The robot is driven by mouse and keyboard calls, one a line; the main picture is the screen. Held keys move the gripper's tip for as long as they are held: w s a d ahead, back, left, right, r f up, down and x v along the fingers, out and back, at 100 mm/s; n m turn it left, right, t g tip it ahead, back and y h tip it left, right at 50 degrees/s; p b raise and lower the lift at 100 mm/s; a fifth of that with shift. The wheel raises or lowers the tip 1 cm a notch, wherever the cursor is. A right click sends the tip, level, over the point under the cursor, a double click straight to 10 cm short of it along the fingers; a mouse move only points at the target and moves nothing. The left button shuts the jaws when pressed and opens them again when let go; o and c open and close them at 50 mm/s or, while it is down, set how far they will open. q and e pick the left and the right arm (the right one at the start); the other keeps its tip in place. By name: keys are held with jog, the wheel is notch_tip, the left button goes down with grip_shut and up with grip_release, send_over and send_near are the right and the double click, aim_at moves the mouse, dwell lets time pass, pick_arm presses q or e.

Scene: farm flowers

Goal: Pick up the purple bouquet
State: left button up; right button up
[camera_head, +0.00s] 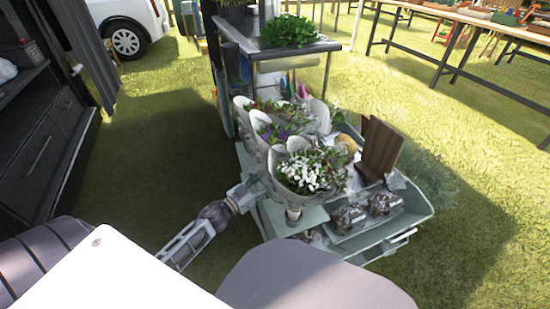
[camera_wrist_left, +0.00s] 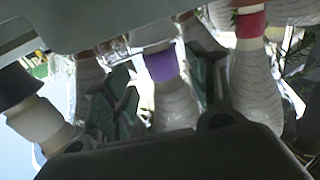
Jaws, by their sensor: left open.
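The purple bouquet (camera_head: 272,132) stands upright on the cart, in grey wrapping, between a white-flowered bouquet (camera_head: 310,170) in front and a red-flowered bouquet (camera_head: 262,106) behind. In the left wrist view its wrapped lower part with a purple band (camera_wrist_left: 162,66) sits between the two open fingers of my left gripper (camera_wrist_left: 160,92). I cannot tell whether either finger touches it. In the head view my left gripper (camera_head: 262,181) reaches in from the left beside the bouquets, its fingers partly hidden. My right gripper is not in view.
A red-banded bouquet stem (camera_wrist_left: 249,24) stands close right of the fingers. The cart (camera_head: 421,213) also carries a brown wooden block (camera_head: 381,148) and dark wrapped pots (camera_head: 348,218). A shelf with a green plant (camera_head: 288,30) rises behind. Grass on the left is clear.

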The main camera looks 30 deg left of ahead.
aim_at(272, 176)
pick_arm(q)
jog(key=shift+b+x, duration=0.75)
jog(key=shift+x, duration=0.55)
jog(key=shift+b+x, duration=0.3)
jog(key=shift+x, duration=0.65)
jog(key=shift+a+f, duration=0.1)
jog(key=shift+c, duration=0.2)
grip_shut()
jog(key=shift+r, duration=0.25)
